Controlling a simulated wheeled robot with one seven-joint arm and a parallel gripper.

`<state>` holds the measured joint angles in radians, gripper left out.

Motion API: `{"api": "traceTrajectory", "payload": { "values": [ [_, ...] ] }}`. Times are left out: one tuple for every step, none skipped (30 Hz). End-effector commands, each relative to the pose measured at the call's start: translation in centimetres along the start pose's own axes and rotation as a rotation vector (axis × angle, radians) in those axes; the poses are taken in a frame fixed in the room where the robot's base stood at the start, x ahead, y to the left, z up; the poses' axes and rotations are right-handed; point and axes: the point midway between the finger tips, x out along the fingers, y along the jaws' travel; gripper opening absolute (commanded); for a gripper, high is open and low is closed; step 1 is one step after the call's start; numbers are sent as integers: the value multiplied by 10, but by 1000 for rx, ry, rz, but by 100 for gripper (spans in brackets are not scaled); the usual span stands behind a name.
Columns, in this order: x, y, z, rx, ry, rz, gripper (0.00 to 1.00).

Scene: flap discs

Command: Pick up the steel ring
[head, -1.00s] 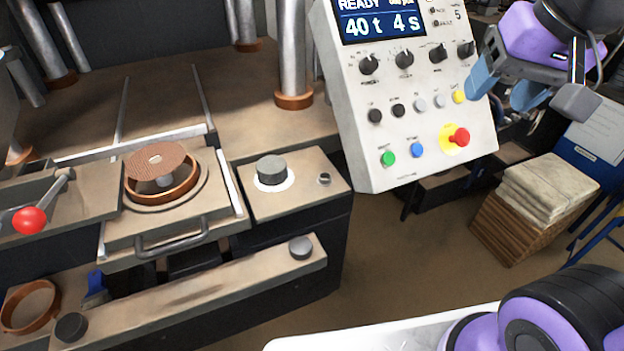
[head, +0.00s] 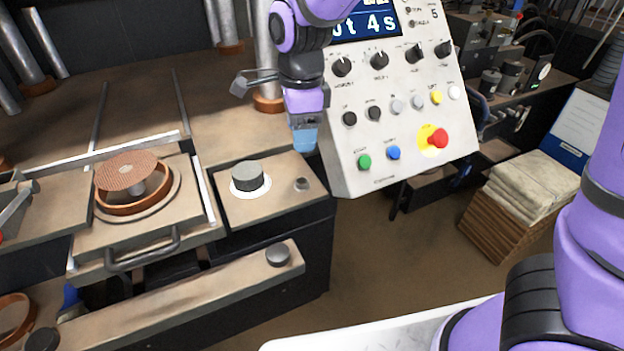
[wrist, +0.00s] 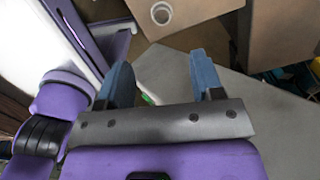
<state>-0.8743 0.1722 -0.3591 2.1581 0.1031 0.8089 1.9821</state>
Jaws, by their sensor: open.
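A small steel ring (head: 302,184) lies on the flat brown top at the right of the press, to the right of a dark grey cylinder (head: 248,178) on a white disc. A small pale ring (wrist: 161,13), apparently the same one, shows at the top edge of the wrist view. My gripper (head: 304,140) hangs in front of the control panel's left edge, above and apart from the ring. Its blue fingers (wrist: 162,78) are spread in the wrist view with nothing between them.
The control panel (head: 400,120) stands close on the right of my gripper. A mould with a brown ring and raised disc (head: 133,172) sits to the left. A lower ledge (head: 190,300) with dark knobs runs in front. Stacked boards (head: 505,215) stand at right.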

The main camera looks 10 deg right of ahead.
Motion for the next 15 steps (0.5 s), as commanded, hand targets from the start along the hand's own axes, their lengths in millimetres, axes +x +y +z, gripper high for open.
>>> {"api": "traceTrajectory", "payload": {
  "values": [
    [5,-1,6,22,9,4,61],
    [7,-1,8,35,13,5,61],
    [10,-2,11,49,16,6,61],
    [11,-2,12,57,18,7,61],
    [14,-2,13,63,20,8,61],
    [18,-2,14,68,22,9,61],
    [22,-2,14,70,23,9,61],
    [26,-2,14,71,23,9,61],
    [32,-1,13,72,24,10,61],
    [37,-1,13,72,24,10,61],
    [42,-1,12,73,24,10,61],
    [47,-2,12,72,23,10,61],
    [51,-2,12,71,23,9,61],
    [55,-2,12,71,23,9,61],
    [60,-1,12,71,23,9,61]
  ]
}}
